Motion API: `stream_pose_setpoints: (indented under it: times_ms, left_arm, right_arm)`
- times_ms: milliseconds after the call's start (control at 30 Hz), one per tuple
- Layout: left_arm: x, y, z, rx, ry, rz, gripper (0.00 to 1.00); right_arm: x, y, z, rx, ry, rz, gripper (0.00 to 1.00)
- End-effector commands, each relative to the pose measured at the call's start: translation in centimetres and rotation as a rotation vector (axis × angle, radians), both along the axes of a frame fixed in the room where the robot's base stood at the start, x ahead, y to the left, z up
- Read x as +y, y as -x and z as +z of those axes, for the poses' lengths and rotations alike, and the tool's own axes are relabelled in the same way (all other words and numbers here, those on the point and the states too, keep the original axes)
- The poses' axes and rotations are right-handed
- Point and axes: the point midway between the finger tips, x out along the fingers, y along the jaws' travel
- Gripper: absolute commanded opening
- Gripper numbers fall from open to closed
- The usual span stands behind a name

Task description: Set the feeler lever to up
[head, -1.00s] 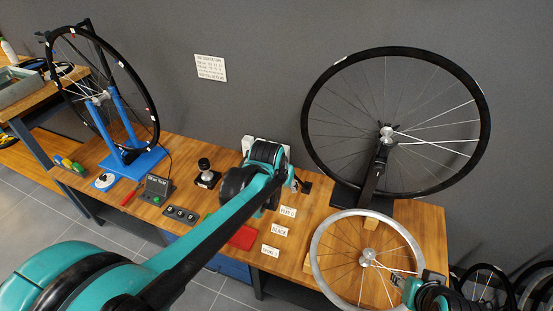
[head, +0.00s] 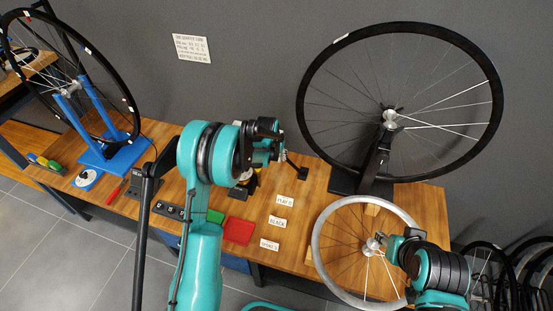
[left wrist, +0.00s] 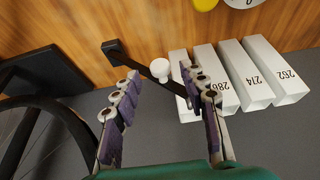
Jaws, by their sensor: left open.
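The feeler lever shows in the left wrist view as a black arm (left wrist: 132,62) with a white knob (left wrist: 159,68), running from a small black block (left wrist: 113,50). My left gripper (left wrist: 160,84) is open, its purple-padded fingers on either side of the knob in the picture; I cannot tell whether they touch it. In the head view, my left gripper (head: 272,138) is beside the lever's black block (head: 312,174), and my arm hides part of the lever. My right gripper (head: 388,243) is over the silver rim at right; its jaws are too small to read.
White boxes (left wrist: 243,72) numbered 286, 274 and 262 stand close to the lever. A large black wheel (head: 493,85) on a stand and a silver rim (head: 318,250) fill the bench's right side. A blue truing stand (head: 105,160) is at left. A red mat (head: 238,231) lies in front.

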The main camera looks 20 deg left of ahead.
Motion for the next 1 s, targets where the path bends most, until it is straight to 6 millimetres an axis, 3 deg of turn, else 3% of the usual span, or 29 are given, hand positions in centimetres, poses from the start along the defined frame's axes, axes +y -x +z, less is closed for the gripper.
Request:
stream_pose_setpoints:
  times_ms: [33, 200, 500, 533, 700, 1000]
  left_arm:
    - [0.0, -0.3, -1.0, 0.0, 0.0, 0.0, 0.43]
    - [0.0, -1.0, -2.4, 0.0, 0.0, 0.0, 0.43]
    - [0.0, -1.1, -2.5, 0.0, 0.0, 0.0, 0.43]
    - [0.0, -1.1, -2.5, 0.0, 0.0, 0.0, 0.4]
    - [0.0, -1.1, -2.5, 0.0, 0.0, 0.0, 0.0]
    - [-0.3, -1.7, -2.4, -0.001, -0.013, -0.001, 0.0]
  right_arm:
    - [0.0, 0.0, -0.6, 0.0, 0.0, 0.0, 0.4]
    - [0.0, 0.0, -1.2, 0.0, 0.0, 0.0, 0.4]
    - [0.0, 0.0, -1.2, 0.0, 0.0, 0.0, 0.4]
    - [0.0, 0.0, -1.2, 0.0, 0.0, 0.0, 0.4]
    - [0.0, 0.0, -1.2, 0.0, 0.0, 0.0, 0.4]
    - [0.0, 0.0, -1.0, 0.0, 0.0, 0.0, 0.4]
